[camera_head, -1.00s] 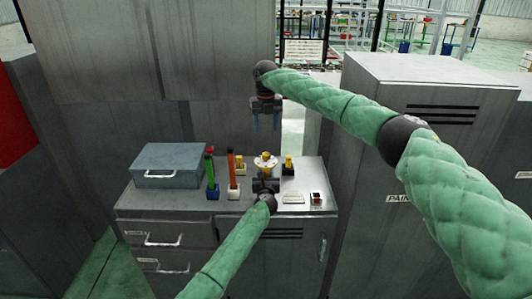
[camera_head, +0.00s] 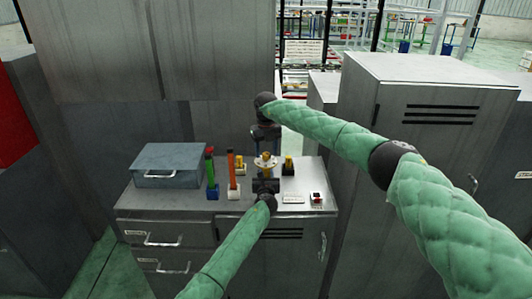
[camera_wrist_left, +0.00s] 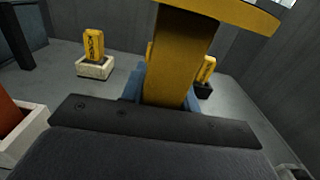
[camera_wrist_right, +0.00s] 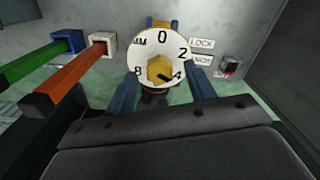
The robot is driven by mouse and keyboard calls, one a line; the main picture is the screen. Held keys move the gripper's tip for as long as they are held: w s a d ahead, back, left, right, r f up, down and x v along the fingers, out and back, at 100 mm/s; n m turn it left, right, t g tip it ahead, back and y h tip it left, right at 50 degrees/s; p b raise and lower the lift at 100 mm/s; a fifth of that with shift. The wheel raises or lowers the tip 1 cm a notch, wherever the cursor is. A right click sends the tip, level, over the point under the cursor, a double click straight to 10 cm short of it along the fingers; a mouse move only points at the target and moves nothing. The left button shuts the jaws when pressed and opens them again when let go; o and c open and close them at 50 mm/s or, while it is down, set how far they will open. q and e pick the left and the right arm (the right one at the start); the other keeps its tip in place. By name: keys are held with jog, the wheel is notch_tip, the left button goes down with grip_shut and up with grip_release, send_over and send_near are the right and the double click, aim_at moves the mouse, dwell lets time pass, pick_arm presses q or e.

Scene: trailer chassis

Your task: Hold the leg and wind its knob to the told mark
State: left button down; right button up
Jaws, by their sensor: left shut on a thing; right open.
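The yellow leg (camera_wrist_left: 178,60) stands upright on the cabinet top, with a wider round plate (camera_wrist_left: 240,14) above it. My left gripper (camera_wrist_left: 162,95) is shut on the leg from the front; it shows low in the head view (camera_head: 265,184). On top is a white dial (camera_wrist_right: 146,72) reading MM, 0, 2, 4 and 8, its lower part partly hidden. The yellow six-sided knob (camera_wrist_right: 159,68) sits at its centre, its black pointer towards 4. My right gripper (camera_wrist_right: 162,78) is open above, blue fingers either side of the dial, apart from the knob as far as I can tell.
Green (camera_head: 210,170) and orange (camera_head: 231,170) upright bars stand left of the leg. Yellow blocks in holders (camera_wrist_left: 94,55) stand behind. Small labels (camera_wrist_right: 202,60) and a red-button box (camera_head: 316,197) lie right. A grey-blue case (camera_head: 168,165) sits left; a tall locker (camera_head: 430,120) stands right.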

aim_at(266, 153)
jog(key=shift+f, duration=0.55)
jog(key=c, duration=1)
jog(key=shift+m, duration=0.4)
jog(key=o, duration=1)
notch_tip(266, 153, up, 12)
